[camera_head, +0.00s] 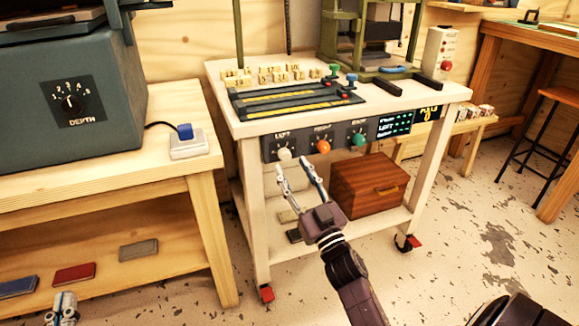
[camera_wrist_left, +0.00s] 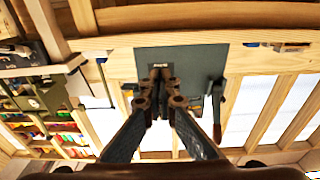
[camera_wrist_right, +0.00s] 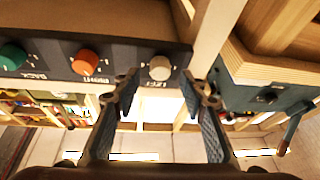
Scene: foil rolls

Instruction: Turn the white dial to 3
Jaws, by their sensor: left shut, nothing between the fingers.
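The white dial (camera_head: 285,154) is the leftmost of three knobs on the dark front panel of the white cart, under the label LEFT. Its setting is too small to read. It also shows in the right wrist view (camera_wrist_right: 160,68), where the panel appears upside down. My right gripper (camera_head: 292,164) is open, its fingertips just in front of and below the dial. In its wrist view the dial appears between the two fingertips (camera_wrist_right: 160,82); no contact is visible. My left gripper (camera_head: 62,298) is at the bottom left, away from the cart, shut and empty in its wrist view (camera_wrist_left: 161,72).
An orange knob (camera_head: 323,146) and a green knob (camera_head: 359,139) sit right of the dial. A display (camera_head: 394,124) is further right. A wooden box (camera_head: 370,187) stands on the lower shelf. A wooden bench (camera_head: 130,170) with a grey DEPTH machine (camera_head: 60,100) is at left.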

